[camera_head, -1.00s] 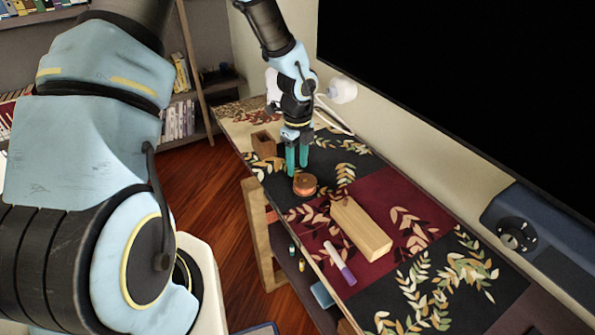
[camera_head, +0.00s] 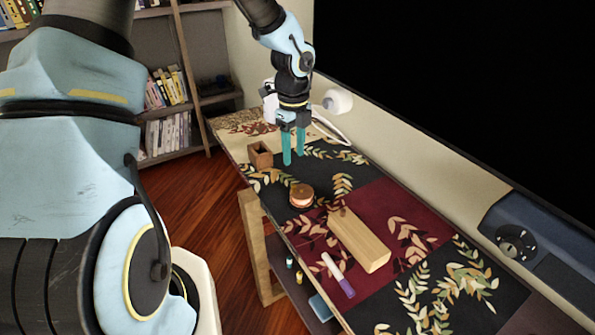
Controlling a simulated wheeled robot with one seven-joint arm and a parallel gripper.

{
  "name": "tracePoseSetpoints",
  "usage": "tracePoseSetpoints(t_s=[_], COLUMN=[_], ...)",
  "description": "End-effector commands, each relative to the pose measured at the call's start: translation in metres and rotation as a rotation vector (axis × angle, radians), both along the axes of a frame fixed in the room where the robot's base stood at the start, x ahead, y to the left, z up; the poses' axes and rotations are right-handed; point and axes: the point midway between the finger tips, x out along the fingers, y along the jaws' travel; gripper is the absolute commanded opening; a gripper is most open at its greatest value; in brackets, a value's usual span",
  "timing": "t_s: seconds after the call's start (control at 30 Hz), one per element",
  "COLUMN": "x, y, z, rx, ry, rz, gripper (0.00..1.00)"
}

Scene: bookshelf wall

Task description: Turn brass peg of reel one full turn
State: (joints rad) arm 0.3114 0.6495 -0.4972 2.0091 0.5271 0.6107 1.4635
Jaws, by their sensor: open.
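The reel (camera_head: 301,195) is a small round orange-brown spool lying flat on the patterned table cover, near the table's front edge. Its brass peg is too small to make out clearly. My gripper (camera_head: 293,160) points down with its two teal fingers apart and nothing between them. It is above and behind the reel, clear of it, over the dark part of the cover.
A wooden block (camera_head: 358,240) lies right of the reel, with a purple-and-white marker (camera_head: 339,275) in front of it. A small open wooden box (camera_head: 260,155) stands left of my gripper. A white lamp (camera_head: 338,101) is behind. A large black screen (camera_head: 450,90) borders the back.

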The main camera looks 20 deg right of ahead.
Motion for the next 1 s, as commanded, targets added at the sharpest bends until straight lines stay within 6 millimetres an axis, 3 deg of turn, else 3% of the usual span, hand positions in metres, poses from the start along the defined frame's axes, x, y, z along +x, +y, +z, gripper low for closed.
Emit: tracePoseSetpoints(t_s=[0.17,0.27,1.0], x=[-0.0004,-0.0008,-0.0023], y=[0.0,0.0007,0.0023], z=[-0.0007,-0.0017,-0.0037], rx=[0.002,0.006,0.02], ry=[0.0,0.002,-0.015], rz=[0.081,0.259,2.362], gripper=[0.48,0.48,0.48])
